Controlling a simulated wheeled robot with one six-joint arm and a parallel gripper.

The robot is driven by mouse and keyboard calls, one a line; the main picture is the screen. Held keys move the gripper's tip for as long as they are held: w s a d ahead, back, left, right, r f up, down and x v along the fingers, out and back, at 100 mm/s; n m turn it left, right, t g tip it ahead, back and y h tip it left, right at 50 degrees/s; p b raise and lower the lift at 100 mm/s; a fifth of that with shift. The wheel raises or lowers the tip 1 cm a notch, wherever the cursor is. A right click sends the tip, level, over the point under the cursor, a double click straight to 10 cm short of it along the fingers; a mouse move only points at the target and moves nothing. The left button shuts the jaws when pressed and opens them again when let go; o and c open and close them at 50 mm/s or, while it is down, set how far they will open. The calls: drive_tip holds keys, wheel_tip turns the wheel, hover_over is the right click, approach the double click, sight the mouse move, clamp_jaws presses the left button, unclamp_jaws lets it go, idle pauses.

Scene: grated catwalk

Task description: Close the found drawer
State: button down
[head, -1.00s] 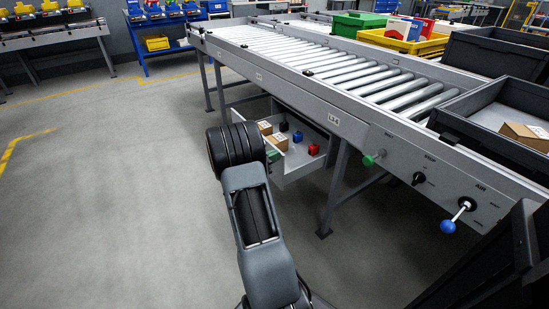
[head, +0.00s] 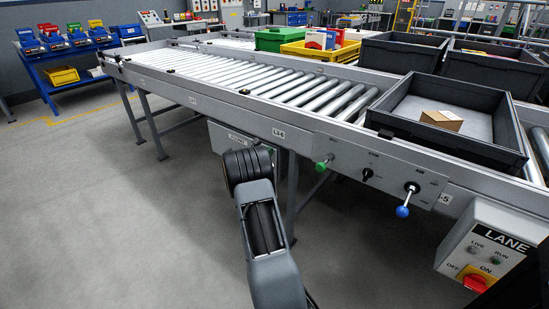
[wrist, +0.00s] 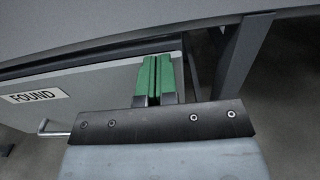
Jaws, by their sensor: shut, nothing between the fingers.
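The found drawer shows its light grey front (head: 218,137) under the conveyor's side rail in the head view, partly behind my arm. None of its inside shows there. In the wrist view the drawer front (wrist: 100,95) carries a FOUND label (wrist: 35,97) and a bar handle (wrist: 54,132). A dark strip runs along its top edge. My gripper (wrist: 152,80) is shut and empty, its green fingers together in front of the right part of the drawer front. I cannot tell whether they touch it.
The roller conveyor (head: 300,92) runs above the drawer, with a support leg (head: 291,190) just right of my wrist. A green knob (head: 322,165) and a blue-knobbed lever (head: 403,210) stick out from the rail. A lane switch box (head: 485,250) stands right. The floor at left is clear.

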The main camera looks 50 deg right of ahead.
drive_tip(key=shift+w+d+r, duration=0.1)
drive_tip(key=shift+d+r, duration=0.1)
drive_tip(key=shift+d, duration=0.3)
drive_tip(key=shift+d+r, duration=0.1)
